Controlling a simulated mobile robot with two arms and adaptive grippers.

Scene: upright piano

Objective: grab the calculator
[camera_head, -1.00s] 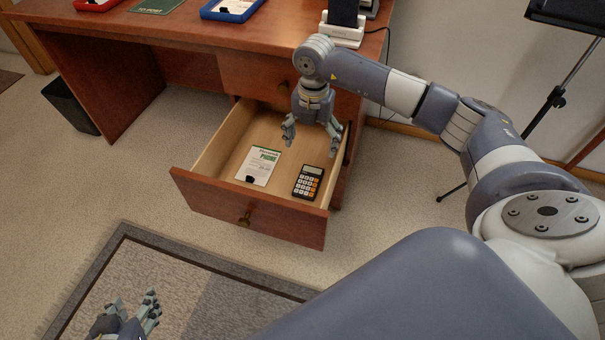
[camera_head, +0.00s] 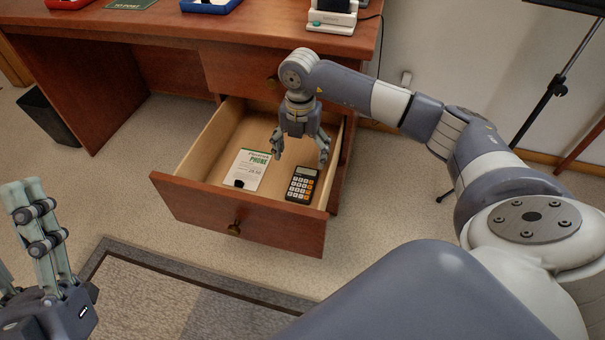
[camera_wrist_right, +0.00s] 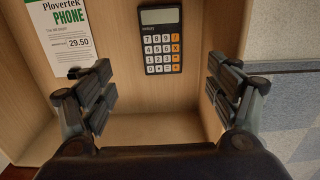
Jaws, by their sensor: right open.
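The calculator (camera_head: 302,184) is black with white and orange keys and lies flat in the open drawer (camera_head: 240,222), toward its right side. My right gripper (camera_head: 299,158) is open and empty, pointing down into the drawer just behind and above the calculator. In the right wrist view the calculator (camera_wrist_right: 161,42) lies beyond the open fingers, between their lines and not touched. My left gripper (camera_head: 40,235) is at the left edge of the head view, its fingers upright and side by side; its opening is unclear.
A white phone card (camera_head: 248,170) lies left of the calculator in the drawer. The drawer's wooden walls stand close around my right gripper. The desk top (camera_head: 150,25) is above and behind. A dark bin (camera_head: 48,115) and a music stand (camera_head: 555,88) are to the sides.

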